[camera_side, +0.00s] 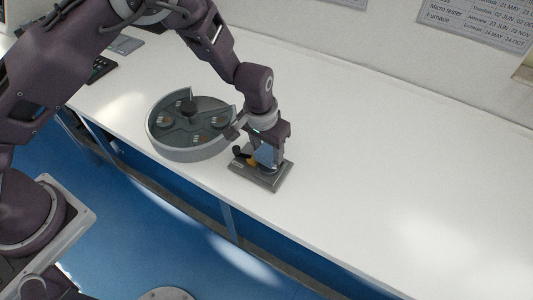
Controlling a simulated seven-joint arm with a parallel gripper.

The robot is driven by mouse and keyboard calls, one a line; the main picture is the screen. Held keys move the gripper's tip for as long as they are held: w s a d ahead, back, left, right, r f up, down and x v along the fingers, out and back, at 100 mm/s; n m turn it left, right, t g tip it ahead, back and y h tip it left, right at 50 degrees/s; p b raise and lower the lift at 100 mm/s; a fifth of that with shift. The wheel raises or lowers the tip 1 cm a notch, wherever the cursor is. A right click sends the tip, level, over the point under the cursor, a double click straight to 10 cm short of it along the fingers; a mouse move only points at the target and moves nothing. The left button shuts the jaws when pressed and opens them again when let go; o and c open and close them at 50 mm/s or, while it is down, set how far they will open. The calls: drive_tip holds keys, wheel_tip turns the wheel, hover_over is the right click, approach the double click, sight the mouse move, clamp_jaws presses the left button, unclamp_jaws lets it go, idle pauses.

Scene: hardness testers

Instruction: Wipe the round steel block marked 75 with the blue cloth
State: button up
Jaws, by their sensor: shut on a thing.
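My gripper (267,163) points down over a small dark grey plate (270,183) near the bench's front edge. It is shut on the blue cloth (267,153), which shows as a pale blue patch between the fingers. The cloth is low, just above or touching what lies on the plate; I cannot tell which. The round steel block marked 75 cannot be made out; the gripper and cloth hide the middle of the plate. An orange-yellow part (252,162) and a black knob (237,150) show at the plate's left side.
A round grey tray (168,152) with dividers, a black centre knob (189,108) and several small pieces stands close left of the plate. A dark keypad-like device (102,68) and a grey flat item (126,44) lie at far left. The white bench (400,180) is clear to the right.

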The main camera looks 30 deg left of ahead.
sight(265, 170)
drive_tip(key=s, duration=0.2)
drive_tip(key=s+d, duration=0.1)
drive_tip(key=s, duration=0.1)
drive_tip(key=shift+d, duration=0.2)
wheel_tip(265, 170, up, 8)
idle(0.4)
idle(0.5)
